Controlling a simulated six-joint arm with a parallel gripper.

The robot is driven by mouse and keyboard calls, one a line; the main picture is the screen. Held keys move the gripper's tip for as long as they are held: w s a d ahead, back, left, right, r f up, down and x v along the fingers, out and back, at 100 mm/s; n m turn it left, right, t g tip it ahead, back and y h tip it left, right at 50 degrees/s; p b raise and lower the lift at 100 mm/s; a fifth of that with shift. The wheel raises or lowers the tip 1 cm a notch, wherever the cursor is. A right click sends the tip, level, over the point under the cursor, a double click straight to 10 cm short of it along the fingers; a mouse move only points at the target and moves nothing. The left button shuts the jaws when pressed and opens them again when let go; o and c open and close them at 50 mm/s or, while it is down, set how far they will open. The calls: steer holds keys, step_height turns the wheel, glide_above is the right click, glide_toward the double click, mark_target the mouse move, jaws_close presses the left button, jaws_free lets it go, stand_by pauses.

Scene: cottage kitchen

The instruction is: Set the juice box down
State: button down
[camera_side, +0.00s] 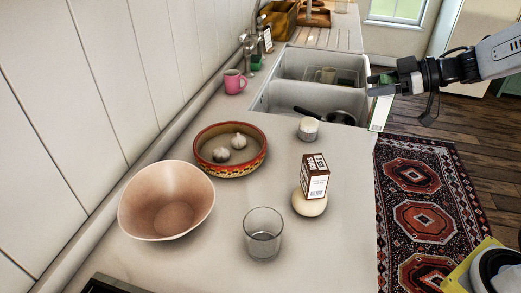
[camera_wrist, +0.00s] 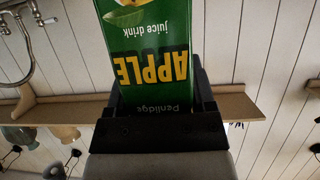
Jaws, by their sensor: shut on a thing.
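My gripper (camera_side: 384,84) is at the upper right in the side view, in front of the sink's right end. It is shut on the juice box (camera_side: 381,112), which hangs below the fingers with a pale side facing the camera. In the wrist view the juice box (camera_wrist: 150,50) is green with yellow "APPLE" lettering, held between the fingers (camera_wrist: 160,95). In the side view the box is beyond the counter's right edge, over the floor area. The counter (camera_side: 190,265) is pale and runs along the wall.
The sink (camera_side: 283,98) holds a pan (camera_side: 340,117).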

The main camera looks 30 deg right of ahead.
steer(key=s+a+n+g+y, duration=0.2)
steer(key=a+n, duration=0.1)
steer(key=a, duration=1.9)
steer(key=s+a+n+g+y, duration=0.1)
steer(key=s+a+n+g, duration=0.15)
steer(key=s+a, duration=1.05)
steer(key=shift+m, duration=0.25)
steer(key=shift+w+a+f, duration=0.1)
steer(key=shift+a+f, duration=0.15)
steer(key=shift+f, duration=0.65)
steer(key=shift+w+a+f, duration=0.1)
steer(key=shift+a+f, duration=0.1)
steer(key=shift+f, duration=0.7)
steer(key=shift+w+a+f, duration=0.1)
steer(key=shift+a+f, duration=0.15)
steer(key=shift+f, duration=0.65)
